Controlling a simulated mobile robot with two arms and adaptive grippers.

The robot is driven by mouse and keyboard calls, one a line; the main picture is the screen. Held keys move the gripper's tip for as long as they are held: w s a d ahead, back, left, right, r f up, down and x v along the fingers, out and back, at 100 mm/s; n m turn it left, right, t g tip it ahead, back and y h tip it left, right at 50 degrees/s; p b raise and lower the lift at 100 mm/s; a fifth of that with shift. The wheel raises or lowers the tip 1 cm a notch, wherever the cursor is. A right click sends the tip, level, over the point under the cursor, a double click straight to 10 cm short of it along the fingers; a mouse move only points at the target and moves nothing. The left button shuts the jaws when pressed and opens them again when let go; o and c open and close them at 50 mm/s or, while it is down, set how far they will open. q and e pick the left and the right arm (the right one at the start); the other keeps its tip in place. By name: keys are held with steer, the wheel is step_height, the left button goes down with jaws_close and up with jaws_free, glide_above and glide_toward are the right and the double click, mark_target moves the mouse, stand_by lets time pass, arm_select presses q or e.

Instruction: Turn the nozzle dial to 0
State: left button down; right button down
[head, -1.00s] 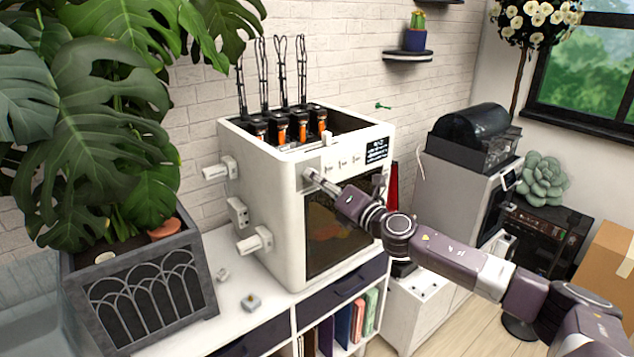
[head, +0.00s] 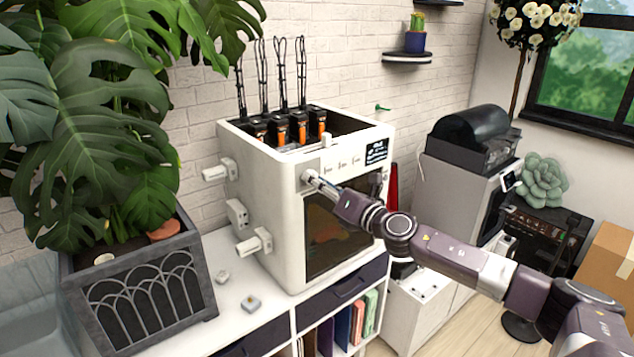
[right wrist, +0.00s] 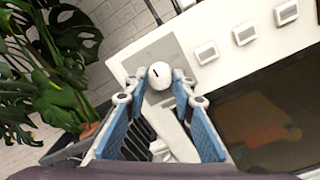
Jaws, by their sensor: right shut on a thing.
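The white 3D printer (head: 284,205) stands on a white cabinet, with a small dark screen (head: 376,152) at the upper right of its front. My right gripper (head: 315,179) is at the upper left of the printer's front. In the right wrist view, the gripper (right wrist: 159,84) is shut on a round white dial (right wrist: 160,76) with a short dark mark on its face. A grey plate (right wrist: 186,57) lies behind the dial. The numbers around the dial and the screen text are too small to read. My left gripper is not in view.
Square buttons (right wrist: 243,33) sit in a row to the right of the dial. A large potted plant (head: 140,285) stands left of the printer. Small white loose parts (head: 251,303) lie on the cabinet top (head: 205,337) between them. A black-topped machine (head: 470,140) stands at the right.

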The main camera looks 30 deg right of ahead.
steer(key=c, duration=1.6)
jaws_free()
steer(key=shift+f, duration=0.1)
steer(key=s, duration=0.4)
steer(key=s+d, duration=0.1)
steer(key=s, duration=0.7)
steer(key=shift+d+f, duration=0.15)
steer(key=shift+f, duration=0.2)
